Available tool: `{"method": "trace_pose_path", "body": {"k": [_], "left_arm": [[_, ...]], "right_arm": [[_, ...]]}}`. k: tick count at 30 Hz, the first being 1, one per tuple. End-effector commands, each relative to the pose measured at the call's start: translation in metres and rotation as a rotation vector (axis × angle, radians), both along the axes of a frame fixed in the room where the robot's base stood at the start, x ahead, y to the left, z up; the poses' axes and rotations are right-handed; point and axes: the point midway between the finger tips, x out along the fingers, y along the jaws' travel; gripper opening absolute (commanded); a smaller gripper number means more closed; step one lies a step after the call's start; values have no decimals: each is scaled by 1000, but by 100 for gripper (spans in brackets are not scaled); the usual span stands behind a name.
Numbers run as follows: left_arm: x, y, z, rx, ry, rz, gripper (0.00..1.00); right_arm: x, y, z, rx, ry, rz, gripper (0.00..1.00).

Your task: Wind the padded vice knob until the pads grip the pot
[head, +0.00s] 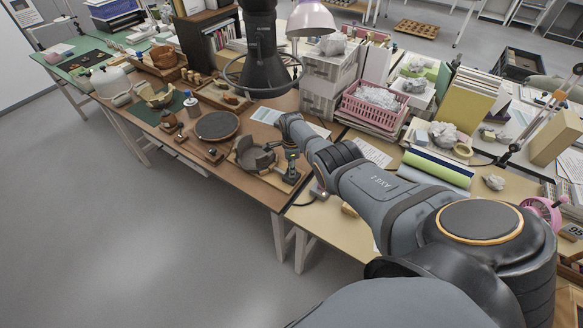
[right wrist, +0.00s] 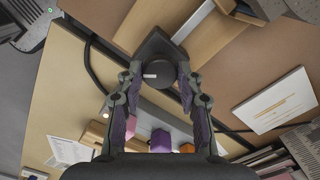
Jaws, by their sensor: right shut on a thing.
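The padded vice stands on a wooden base (head: 270,180) near the brown table's front edge in the head view. A grey-green open pot (head: 253,160) sits in it; I cannot tell whether the pads touch it. My right gripper (head: 292,172) is at the right end of the vice, mostly dark and small there. In the right wrist view the dark vice knob (right wrist: 157,68), with a white mark, lies between the fingertips of my right gripper (right wrist: 158,78), which is shut on it. The pot does not clearly show in that view. My left gripper is not in view.
A round dark turntable (head: 217,125) stands left of the vice. A pink basket (head: 375,105) and grey crates (head: 325,83) stand behind. A dark hanging fixture with a ring (head: 265,75) is above the table. A rolled yellow-green sheet (head: 438,167) lies right of my arm.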

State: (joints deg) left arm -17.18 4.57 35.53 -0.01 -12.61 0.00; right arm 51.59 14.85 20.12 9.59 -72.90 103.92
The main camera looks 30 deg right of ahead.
Motion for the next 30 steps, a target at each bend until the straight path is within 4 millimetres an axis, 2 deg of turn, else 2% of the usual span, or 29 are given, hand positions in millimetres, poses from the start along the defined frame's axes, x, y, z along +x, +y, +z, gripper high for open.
{"method": "trace_pose_path", "body": {"k": [9,10,15,24,30], "left_arm": [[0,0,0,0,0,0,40],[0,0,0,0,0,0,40],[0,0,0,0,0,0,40],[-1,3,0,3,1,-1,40],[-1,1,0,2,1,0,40]], "right_arm": [[1,-1,1,-3,-3,-1,5],[1,-1,1,-3,-3,-1,39],[1,-1,1,-1,-3,-1,59],[0,0,1,0,-1,0,59],[1,-1,14,-2,-4,-1,59]]}}
